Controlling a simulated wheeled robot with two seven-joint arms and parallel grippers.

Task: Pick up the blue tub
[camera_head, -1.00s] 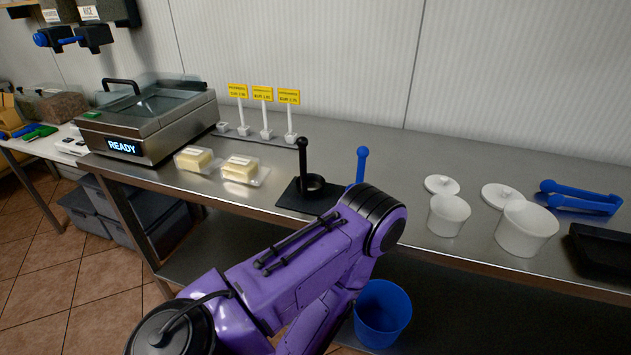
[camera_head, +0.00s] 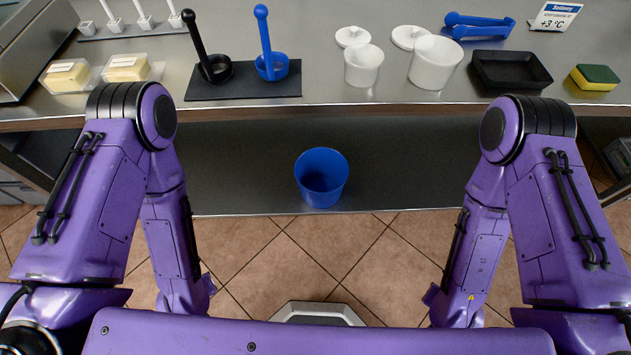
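The blue tub (camera_head: 322,192) stands upright on the lower shelf (camera_head: 410,165) under the counter, near the middle of the head view. It is round, open at the top, and looks empty. My two purple arms hang down on either side of it, well apart from it. No gripper fingers show; both grippers are hidden or out of the view.
The steel counter (camera_head: 320,35) overhangs the shelf. On it are a blue ladle (camera_head: 264,40), a black ladle (camera_head: 197,45), white tubs (camera_head: 436,62), blue tongs (camera_head: 480,25), a black tray (camera_head: 510,70) and a sponge (camera_head: 594,77). The shelf around the tub is clear.

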